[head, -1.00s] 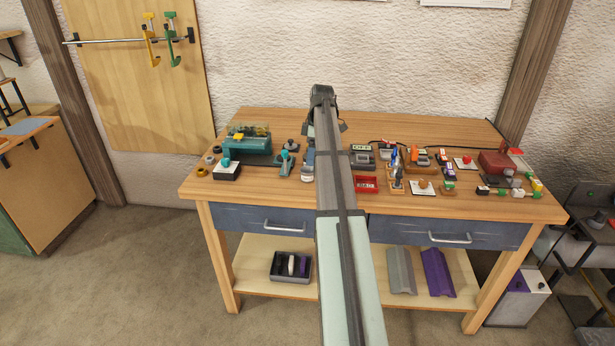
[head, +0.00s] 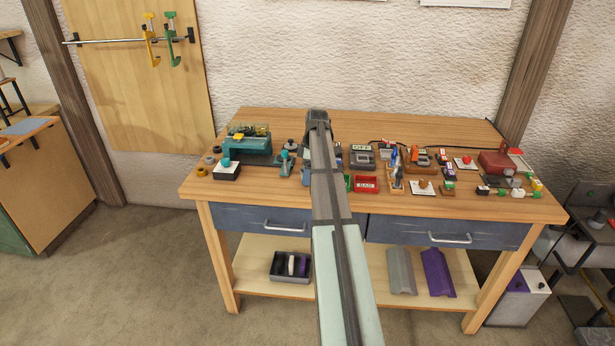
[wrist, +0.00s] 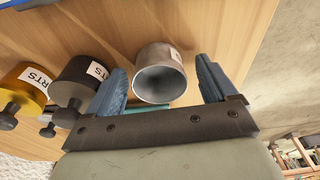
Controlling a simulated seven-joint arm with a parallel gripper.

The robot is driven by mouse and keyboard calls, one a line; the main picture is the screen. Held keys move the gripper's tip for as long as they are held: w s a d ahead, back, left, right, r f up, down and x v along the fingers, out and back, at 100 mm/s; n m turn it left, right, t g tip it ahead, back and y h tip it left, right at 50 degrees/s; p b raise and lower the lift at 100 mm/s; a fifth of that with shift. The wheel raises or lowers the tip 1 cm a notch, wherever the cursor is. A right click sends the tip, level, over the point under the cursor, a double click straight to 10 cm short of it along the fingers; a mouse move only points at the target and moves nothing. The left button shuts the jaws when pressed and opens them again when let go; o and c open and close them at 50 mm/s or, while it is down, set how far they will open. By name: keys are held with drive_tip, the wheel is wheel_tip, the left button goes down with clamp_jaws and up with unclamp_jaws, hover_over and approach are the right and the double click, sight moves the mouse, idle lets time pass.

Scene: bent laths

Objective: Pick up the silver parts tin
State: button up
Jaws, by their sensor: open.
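The silver parts tin (wrist: 162,72) shows in the wrist view as an open metal cylinder with a white label partly in sight. Its mouth faces the camera. My gripper (wrist: 163,90) is open, with one blue finger on each side of the tin and visible gaps between. I cannot tell how far the fingertips reach down beside it. A black tin (wrist: 80,82) and a gold tin (wrist: 24,84), both with knobs and labels ending in RTS, are to the left. In the head view my arm hides the gripper's fingers and most of this spot.
The wooden bench (head: 400,125) is clear along its back. A red tray (head: 366,184) and several small items crowd the right side.

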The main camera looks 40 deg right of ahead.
drive_tip(key=c, duration=1.1)
drive_tip(key=shift+r, duration=0.15)
